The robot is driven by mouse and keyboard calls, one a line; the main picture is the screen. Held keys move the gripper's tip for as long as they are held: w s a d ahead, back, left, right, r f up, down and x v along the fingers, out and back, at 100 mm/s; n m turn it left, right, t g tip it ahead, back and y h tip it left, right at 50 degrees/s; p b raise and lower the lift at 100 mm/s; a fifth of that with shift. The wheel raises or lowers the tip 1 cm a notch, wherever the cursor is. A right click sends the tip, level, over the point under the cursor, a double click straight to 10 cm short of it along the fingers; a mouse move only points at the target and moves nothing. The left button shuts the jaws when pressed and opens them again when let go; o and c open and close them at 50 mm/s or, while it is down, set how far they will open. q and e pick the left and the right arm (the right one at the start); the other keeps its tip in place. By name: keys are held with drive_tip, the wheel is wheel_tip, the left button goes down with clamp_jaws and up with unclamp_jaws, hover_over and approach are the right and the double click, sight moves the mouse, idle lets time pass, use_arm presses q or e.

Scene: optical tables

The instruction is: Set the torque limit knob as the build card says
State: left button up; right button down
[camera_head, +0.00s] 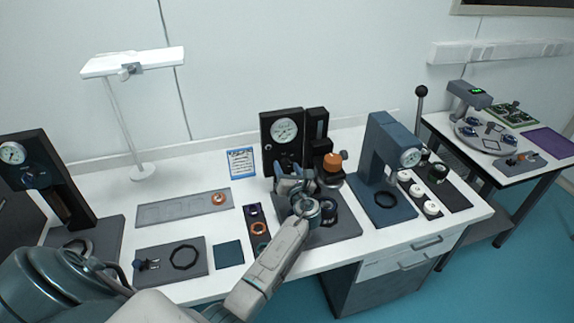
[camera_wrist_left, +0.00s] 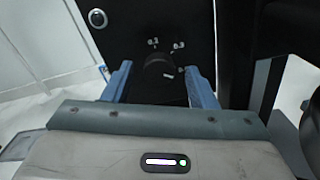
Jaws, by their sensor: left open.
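My left gripper (camera_head: 297,181) is open, in front of the black panel with a round gauge (camera_head: 285,131). In the left wrist view its two blue fingers (camera_wrist_left: 158,72) stand apart on either side of a dark round knob (camera_wrist_left: 157,62). The knob is on the black panel face (camera_wrist_left: 140,22), with small white marks above it and a light mark at its lower right. In the head view my gripper hides the knob. The build card (camera_head: 241,163), white with a blue border, stands left of the panel; its text is unreadable.
An orange-topped device (camera_head: 333,162) stands right of the panel. A blue-grey press (camera_head: 386,150) with a gauge is further right. A tray with coloured rings (camera_head: 257,229) and a grey plate (camera_head: 184,207) lie to the left. White table shows between them.

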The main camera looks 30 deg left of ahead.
use_arm(q)
drive_tip(key=shift+w+a, duration=0.2)
drive_tip(key=shift+a, duration=0.1)
drive_tip(key=c, duration=1)
